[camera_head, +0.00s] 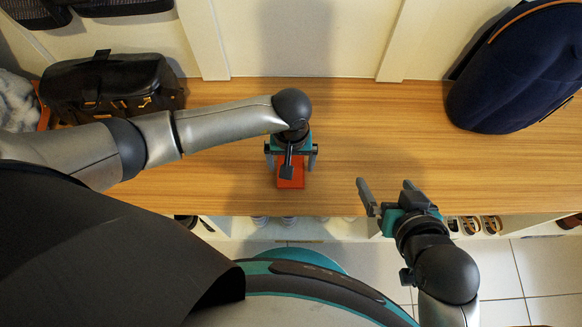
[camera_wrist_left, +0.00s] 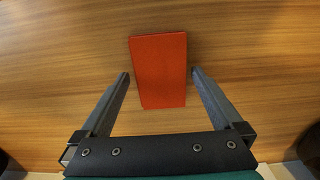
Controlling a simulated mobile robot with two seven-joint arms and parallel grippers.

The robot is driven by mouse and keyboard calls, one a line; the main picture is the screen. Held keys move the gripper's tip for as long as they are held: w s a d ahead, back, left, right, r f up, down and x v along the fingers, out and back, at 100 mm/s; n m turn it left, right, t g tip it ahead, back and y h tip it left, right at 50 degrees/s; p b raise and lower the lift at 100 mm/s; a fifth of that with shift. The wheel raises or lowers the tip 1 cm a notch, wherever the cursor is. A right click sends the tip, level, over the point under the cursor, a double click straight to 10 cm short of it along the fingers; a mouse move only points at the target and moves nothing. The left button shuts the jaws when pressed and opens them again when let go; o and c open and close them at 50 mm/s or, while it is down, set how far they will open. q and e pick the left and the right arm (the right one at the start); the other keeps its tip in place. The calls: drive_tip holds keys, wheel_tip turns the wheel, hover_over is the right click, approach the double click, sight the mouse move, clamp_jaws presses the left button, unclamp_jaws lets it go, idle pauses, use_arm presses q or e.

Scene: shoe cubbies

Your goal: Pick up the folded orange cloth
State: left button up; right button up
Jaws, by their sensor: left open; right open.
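The folded orange cloth (camera_head: 291,174) is a flat red-orange rectangle lying on the wooden bench top. In the left wrist view the cloth (camera_wrist_left: 160,70) lies between and beyond the fingertips, with bare wood visible on both sides of it. My left gripper (camera_head: 291,160) is open above the cloth and hides part of it in the head view; its two fingers also show in the left wrist view (camera_wrist_left: 159,76). I cannot tell its exact height over the bench.
The wooden bench (camera_head: 390,130) is clear around the cloth. A black bag (camera_head: 115,80) stands at the left end and a dark navy backpack (camera_head: 520,70) at the right. Shoes (camera_head: 470,225) sit in cubbies below the front edge. A white wall with upright panels rises behind.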

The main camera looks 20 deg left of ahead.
use_arm(q)
drive_tip(key=shift+c, duration=0.2)
drive_tip(key=c, duration=1.1)
